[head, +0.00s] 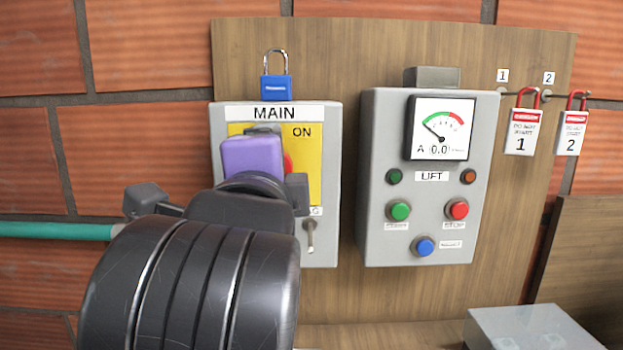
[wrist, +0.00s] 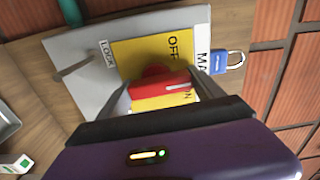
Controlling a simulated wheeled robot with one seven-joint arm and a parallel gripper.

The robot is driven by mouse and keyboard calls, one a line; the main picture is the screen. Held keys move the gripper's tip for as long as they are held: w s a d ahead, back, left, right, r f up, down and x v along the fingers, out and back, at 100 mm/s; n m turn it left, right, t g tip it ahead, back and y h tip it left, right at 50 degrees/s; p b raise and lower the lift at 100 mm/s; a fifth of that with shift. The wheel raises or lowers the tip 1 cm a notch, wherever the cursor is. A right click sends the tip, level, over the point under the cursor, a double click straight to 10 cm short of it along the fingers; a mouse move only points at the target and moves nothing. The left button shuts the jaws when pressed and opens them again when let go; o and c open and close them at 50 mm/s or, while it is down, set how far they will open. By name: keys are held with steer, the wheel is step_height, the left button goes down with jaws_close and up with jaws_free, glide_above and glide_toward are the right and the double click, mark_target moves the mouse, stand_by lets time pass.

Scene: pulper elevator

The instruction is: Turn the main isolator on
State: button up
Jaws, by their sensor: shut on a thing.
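The main isolator (head: 273,115) is a grey box labelled MAIN on a wooden board, with a yellow plate (head: 315,165) marked ON at top right. My purple gripper (head: 250,157) covers the plate's left and middle. A bit of the red handle (head: 288,163) shows beside it. In the wrist view, my gripper's fingers (wrist: 163,95) are shut on the red handle (wrist: 150,94), one at each end. The handle has a white line toward the MAIN side and lies roughly parallel to the box's side edge.
A blue padlock (head: 276,88) hangs just above the box. A small metal toggle (head: 310,237) is at its lower right. A grey box (head: 530,328) is at lower right.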

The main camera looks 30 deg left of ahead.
steer(key=shift+s+a+r+m, duration=0.2)
steer(key=shift+s+a+m, duration=0.1)
steer(key=shift+m, duration=0.1)
steer(key=o, duration=1.3)
steer(key=shift+o, duration=0.3)
steer(key=shift+w+d+f, duration=0.1)
steer(key=b+v, duration=0.1)
steer(key=v, duration=0.6)
steer(key=shift+s+d+b, duration=0.2)
steer(key=shift+s+b, duration=0.1)
steer(key=shift+s, duration=0.05)
